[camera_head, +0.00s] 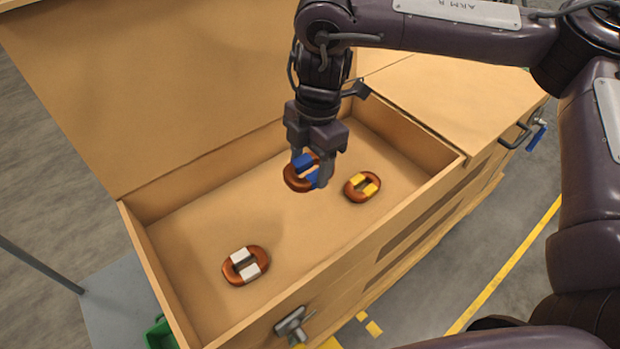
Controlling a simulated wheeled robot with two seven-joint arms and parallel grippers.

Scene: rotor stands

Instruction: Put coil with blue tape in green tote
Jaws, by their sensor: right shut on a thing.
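The coil with blue tape (292,176) is a copper-brown ring with blue bands. It is inside the open wooden crate, toward the back right. My right gripper (311,172) points down from above and is shut on this coil. Whether the coil touches the crate floor or hangs above it, I cannot tell. A small part of a green tote (160,334) shows at the bottom left, outside the crate; the rest is hidden behind the crate's corner. My left gripper is not in view.
A coil with yellow tape (362,186) lies right of the gripper, and a coil with white tape (246,265) lies front left, both in the wooden crate (441,172). The raised lid (150,90) stands at the back. A metal latch (293,325) sits on the front wall.

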